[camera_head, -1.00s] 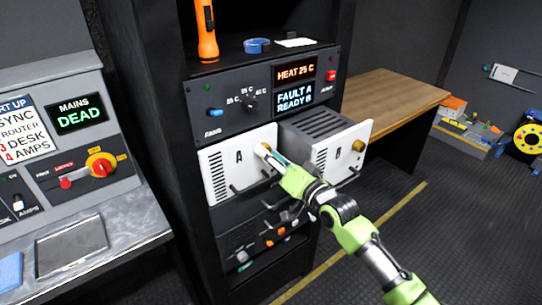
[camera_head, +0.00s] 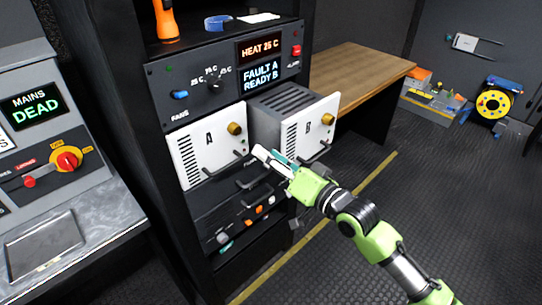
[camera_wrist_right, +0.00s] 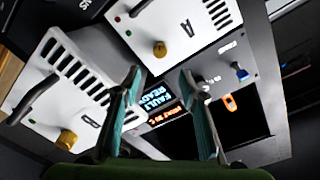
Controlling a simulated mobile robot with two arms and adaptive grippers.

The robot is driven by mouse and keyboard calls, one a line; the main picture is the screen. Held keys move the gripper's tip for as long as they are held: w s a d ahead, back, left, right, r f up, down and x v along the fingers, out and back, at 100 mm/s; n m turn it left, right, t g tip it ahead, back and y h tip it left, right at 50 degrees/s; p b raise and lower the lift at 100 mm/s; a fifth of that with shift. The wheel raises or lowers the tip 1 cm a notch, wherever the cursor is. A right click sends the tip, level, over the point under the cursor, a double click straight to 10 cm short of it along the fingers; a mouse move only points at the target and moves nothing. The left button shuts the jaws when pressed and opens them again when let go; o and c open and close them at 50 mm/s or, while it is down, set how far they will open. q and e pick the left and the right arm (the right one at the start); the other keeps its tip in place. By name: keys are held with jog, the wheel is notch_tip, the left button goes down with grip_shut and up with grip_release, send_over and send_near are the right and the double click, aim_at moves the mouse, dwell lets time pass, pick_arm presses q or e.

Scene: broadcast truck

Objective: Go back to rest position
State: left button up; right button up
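My right gripper (camera_head: 268,156) reaches in from the lower right of the head view, in front of the rack and just below the front panels. In the right wrist view (camera_wrist_right: 160,74) its two fingers stand apart with nothing held between them. Module A (camera_head: 205,158), with a white front, brass knob and dark handle, sits in the rack. Module B (camera_head: 310,132) beside it sticks out of the rack, its grey vented top showing. In the head view the gripper appears clear of both knobs. My left gripper is not in view.
A control panel (camera_head: 183,88) above the modules reads HEAT 25 C, FAULT A, READY B. A grey desk console (camera_head: 90,215) is left, a wooden table (camera_head: 365,75) behind right. Floor at right is open.

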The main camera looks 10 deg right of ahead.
dwell(0.4)
jog(key=s+d+f+n+g+h, duration=0.25)
jog(key=s+f+g+h, duration=0.25)
jog(key=s+f, duration=1)
jog(key=s+d+f+g+h, duration=0.25)
jog(key=s+d+f, duration=0.2)
jog(key=s, duration=0.45)
jog(key=s+d+f+g+h, duration=0.2)
jog(key=s+d+f+g, duration=0.3)
jog(key=s, duration=0.4)
notch_tip(320, 180, down, 26)
jog(key=s+d, duration=0.1)
jog(key=s, duration=0.2)
jog(key=s+d+f+n+g, duration=0.1)
jog(key=s+d+f, duration=0.2)
jog(key=s+f, duration=1.2)
jog(key=shift+s+f, duration=0.2)
jog(key=shift+s, duration=0.65)
